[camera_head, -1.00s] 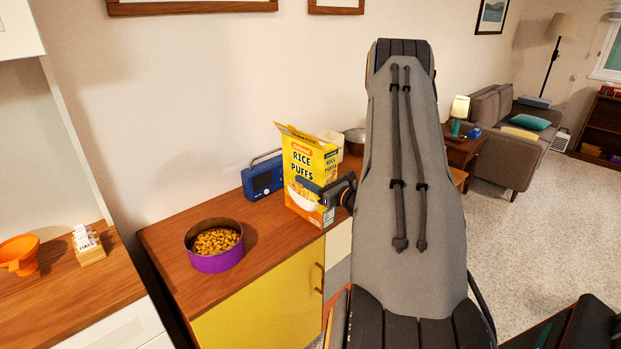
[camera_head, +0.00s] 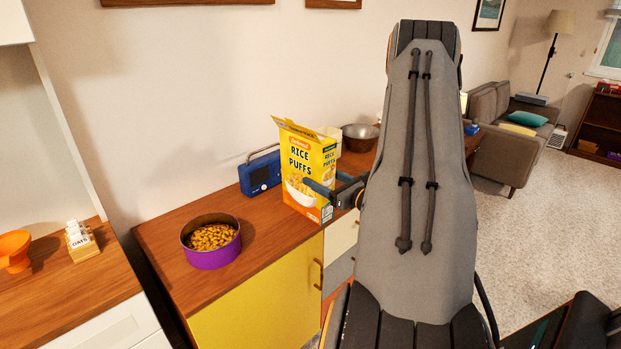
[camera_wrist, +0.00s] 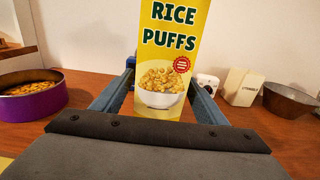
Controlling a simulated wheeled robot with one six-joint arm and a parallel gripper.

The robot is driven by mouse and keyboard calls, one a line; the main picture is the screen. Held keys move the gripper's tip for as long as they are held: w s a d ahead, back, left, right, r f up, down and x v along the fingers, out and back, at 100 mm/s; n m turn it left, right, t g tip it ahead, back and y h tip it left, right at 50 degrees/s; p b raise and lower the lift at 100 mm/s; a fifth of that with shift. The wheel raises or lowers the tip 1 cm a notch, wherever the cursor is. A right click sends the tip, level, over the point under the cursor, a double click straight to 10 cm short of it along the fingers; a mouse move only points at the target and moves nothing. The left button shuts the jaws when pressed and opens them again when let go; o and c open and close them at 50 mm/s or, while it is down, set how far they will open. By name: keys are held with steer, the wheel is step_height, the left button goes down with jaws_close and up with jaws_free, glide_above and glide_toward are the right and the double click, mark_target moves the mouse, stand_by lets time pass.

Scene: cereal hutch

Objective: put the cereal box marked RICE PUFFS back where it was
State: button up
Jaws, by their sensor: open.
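The yellow RICE PUFFS cereal box (camera_head: 308,170) stands upright on the wooden sideboard, its top flap open. In the wrist view the box (camera_wrist: 170,50) stands in the middle, its printed front facing the camera. My gripper (camera_head: 330,192) is at the box's lower right in the head view. In the wrist view my gripper (camera_wrist: 165,90) has its two fingers apart, one on each side of the box. I cannot tell whether either finger touches it. The place where the box was before is not shown by anything I can make out.
A purple bowl of cereal (camera_head: 212,258) stands on the sideboard (camera_head: 170,240) left of the box. A blue radio (camera_head: 260,174) is behind it, a metal bowl (camera_head: 360,132) to the right. A cream container (camera_wrist: 243,87) shows in the wrist view.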

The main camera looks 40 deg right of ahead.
steer(key=s, duration=0.2)
steer(key=s+b, duration=0.1)
steer(key=s, duration=0.3)
steer(key=shift+s+d+b, duration=0.15)
steer(key=shift+d+b, duration=0.1)
steer(key=shift+b, duration=0.1)
